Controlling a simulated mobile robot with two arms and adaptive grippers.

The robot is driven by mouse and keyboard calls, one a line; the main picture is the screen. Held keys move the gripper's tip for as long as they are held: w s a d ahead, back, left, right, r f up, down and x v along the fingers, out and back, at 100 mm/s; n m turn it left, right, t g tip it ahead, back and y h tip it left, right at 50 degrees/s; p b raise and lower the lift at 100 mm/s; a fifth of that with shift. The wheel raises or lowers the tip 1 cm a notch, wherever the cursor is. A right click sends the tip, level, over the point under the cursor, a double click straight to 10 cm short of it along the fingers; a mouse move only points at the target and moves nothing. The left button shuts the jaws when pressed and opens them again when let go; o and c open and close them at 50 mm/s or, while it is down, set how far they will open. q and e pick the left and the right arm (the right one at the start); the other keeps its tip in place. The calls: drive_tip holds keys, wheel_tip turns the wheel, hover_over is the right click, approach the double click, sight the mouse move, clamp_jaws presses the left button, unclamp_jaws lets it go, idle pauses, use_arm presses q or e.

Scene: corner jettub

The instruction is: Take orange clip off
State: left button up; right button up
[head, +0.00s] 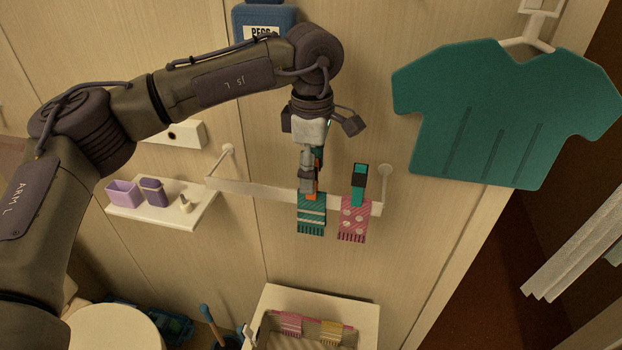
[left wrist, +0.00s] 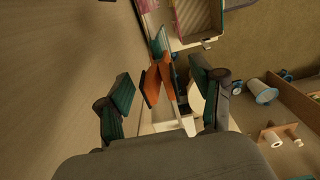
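The orange clip (head: 311,196) sits at the top of a teal striped cloth (head: 312,216) hanging from a white wall rail (head: 260,190). My left gripper (head: 308,178) points down at it from above and partly hides it. In the left wrist view the orange clip (left wrist: 158,82) shows between the two dark fingers of my left gripper (left wrist: 162,88). The fingers are wide apart, with visible gaps to the clip on both sides. A teal and dark clip (head: 358,182) stands on the pink dotted cloth (head: 352,220) to the right. My right gripper is not in view.
A teal shirt (head: 490,115) hangs at the right. A blue pegs container (head: 263,20) is on the wall above. A small shelf (head: 165,215) with purple cups is at left. Below, an open white box (head: 368,320) holds pink and yellow pieces.

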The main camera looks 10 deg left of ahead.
use_arm(q)
drive_tip(key=c, duration=0.5)
clamp_jaws()
wheel_tip(320, 180, up, 7)
drive_tip(key=p, duration=0.4)
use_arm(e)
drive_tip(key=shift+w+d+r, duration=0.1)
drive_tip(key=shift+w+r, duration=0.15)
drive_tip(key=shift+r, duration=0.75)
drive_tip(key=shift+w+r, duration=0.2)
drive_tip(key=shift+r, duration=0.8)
